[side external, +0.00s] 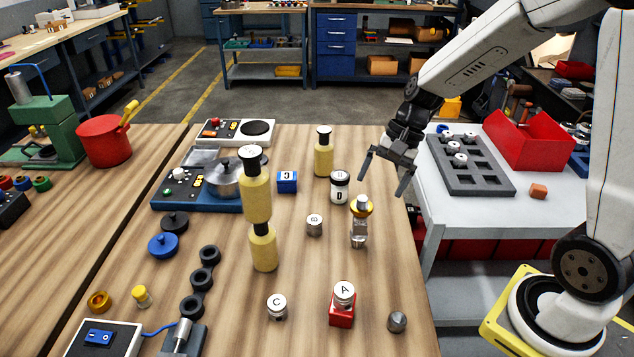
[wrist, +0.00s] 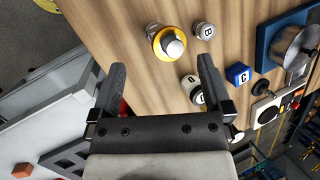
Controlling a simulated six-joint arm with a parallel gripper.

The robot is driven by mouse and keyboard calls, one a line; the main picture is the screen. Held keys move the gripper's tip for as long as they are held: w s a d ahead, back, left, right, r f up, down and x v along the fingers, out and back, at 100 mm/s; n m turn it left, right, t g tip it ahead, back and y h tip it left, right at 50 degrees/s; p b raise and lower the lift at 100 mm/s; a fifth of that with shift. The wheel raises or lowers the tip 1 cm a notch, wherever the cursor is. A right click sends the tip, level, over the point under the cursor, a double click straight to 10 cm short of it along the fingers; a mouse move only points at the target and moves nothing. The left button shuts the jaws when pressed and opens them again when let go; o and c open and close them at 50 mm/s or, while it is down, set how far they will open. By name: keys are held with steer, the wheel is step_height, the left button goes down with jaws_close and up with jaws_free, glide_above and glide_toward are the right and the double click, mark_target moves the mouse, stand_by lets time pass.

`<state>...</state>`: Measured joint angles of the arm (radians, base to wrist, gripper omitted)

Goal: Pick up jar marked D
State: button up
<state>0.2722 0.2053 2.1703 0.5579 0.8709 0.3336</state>
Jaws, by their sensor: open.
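The jar marked D (side external: 339,188) stands upright on the wooden bench, white with a black band and a pale lid. My gripper (side external: 383,182) is open and empty above the bench's right edge, to the right of the jar and apart from it. That finger partly hides the jar.
A metal piece with a yellow ring (side external: 361,208) stands just in front of jar D. A jar marked B (side external: 314,226) and a blue cube (side external: 287,183) are to its left. A yellow cylinder (side external: 324,158) stands behind. A grey tray (side external: 470,190) lies on the right table.

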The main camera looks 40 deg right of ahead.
mark_target(345, 174)
steer(key=w+d+m+t+y, duration=0.6)
steer(key=w+d+m+t, duration=0.1)
steer(key=w+d+m, duration=0.55)
steer(key=shift+m, duration=0.65)
steer(key=shift+w+a+f, duration=0.25)
steer(key=shift+a+f, duration=0.1)
steer(key=shift+f, duration=1.3)
steer(key=shift+w+a+f, duration=0.25)
steer(key=shift+a+f, duration=0.1)
steer(key=shift+f, duration=1.35)
steer(key=shift+w+a+f, duration=0.25)
steer(key=shift+a+f, duration=0.1)
steer(key=shift+f, duration=1.3)
steer(key=shift+x, duration=2.55)
steer(key=c, duration=1.2)
